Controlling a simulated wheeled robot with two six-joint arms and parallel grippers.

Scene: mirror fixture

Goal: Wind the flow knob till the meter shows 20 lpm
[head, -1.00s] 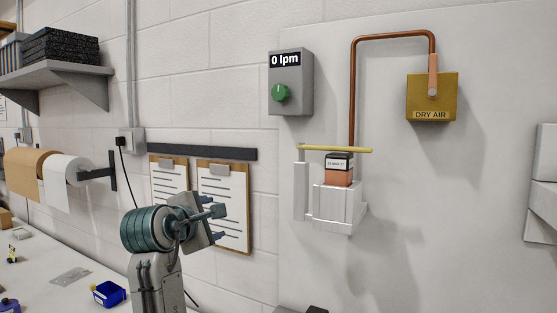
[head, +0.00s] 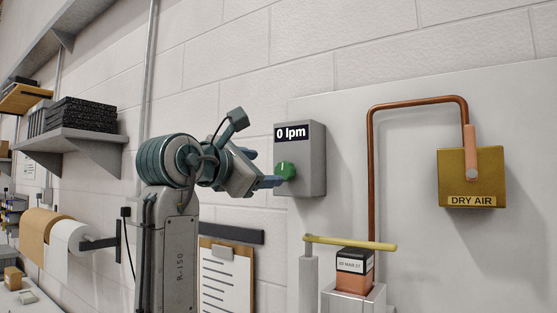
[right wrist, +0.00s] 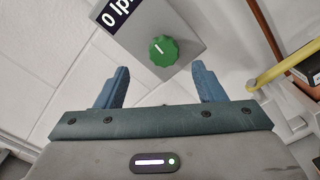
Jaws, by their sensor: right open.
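The green flow knob (head: 286,171) sits on the front of a grey meter box (head: 313,165) on the wall. The meter display (head: 292,132) reads 0 lpm. My right gripper (head: 274,182) is close to the knob, at its left in the head view. In the right wrist view the knob (right wrist: 163,51) lies ahead of and between the two blue fingers (right wrist: 160,80), which are apart with nothing between them. The knob's white mark shows there. My left gripper is not in view.
A copper pipe (head: 371,180) runs to a yellow DRY AIR box (head: 471,177). Below the meter, a yellow bar (head: 350,243) lies above a small labelled block (head: 354,264). A shelf (head: 75,140) and paper rolls (head: 70,238) are at the left.

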